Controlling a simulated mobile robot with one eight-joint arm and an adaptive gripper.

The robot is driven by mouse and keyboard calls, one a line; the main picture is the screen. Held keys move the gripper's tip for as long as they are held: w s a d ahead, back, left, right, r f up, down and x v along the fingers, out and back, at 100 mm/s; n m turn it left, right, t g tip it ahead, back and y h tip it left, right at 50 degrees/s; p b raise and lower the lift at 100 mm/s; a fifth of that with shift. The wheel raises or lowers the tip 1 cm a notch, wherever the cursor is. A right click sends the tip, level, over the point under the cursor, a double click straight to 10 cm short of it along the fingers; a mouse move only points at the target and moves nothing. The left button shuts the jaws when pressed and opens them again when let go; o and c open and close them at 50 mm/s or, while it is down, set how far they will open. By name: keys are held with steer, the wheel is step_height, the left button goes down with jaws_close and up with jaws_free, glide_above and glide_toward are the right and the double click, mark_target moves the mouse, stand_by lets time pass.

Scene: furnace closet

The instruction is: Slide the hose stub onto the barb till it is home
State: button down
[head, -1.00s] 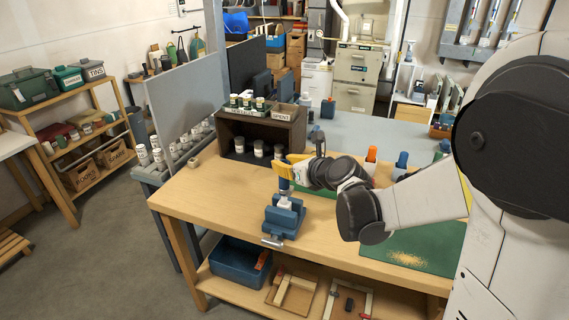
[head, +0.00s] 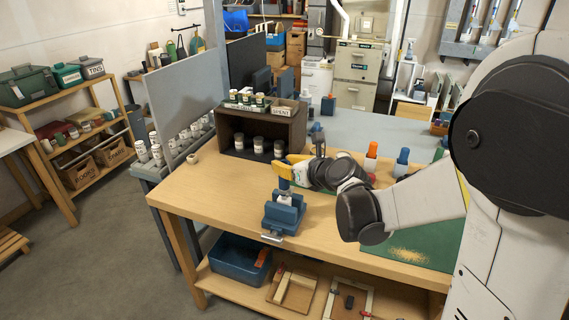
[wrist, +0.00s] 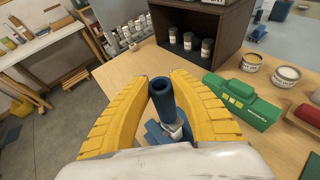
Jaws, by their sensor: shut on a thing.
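The hose stub is a dark blue tube (wrist: 162,98), held upright between the yellow fingers of my gripper (wrist: 160,80). In the head view my gripper (head: 284,171) is above the blue vise (head: 283,215), and the lower part of the stub (head: 285,185) shows under the yellow fingers. A pale fitting (head: 285,200), which carries the barb, stands in the vise under the stub. It also shows in the wrist view (wrist: 174,130). The stub is in line with it; the barb itself is hidden, and I cannot tell how far the stub is over it.
A dark wooden rack (head: 229,128) with jars stands behind the vise. Orange-capped and blue-capped bottles stand right of my gripper.

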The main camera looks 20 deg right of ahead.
steer(key=shift+f+b, duration=0.9)
steer(key=shift+f, duration=0.25)
steer(key=c, duration=1.2)
jaws_free()
steer(key=shift+r, duration=0.1)
steer(key=shift+o, duration=0.2)
steer(key=p+v, duration=0.3)
steer(key=v, duration=0.5)
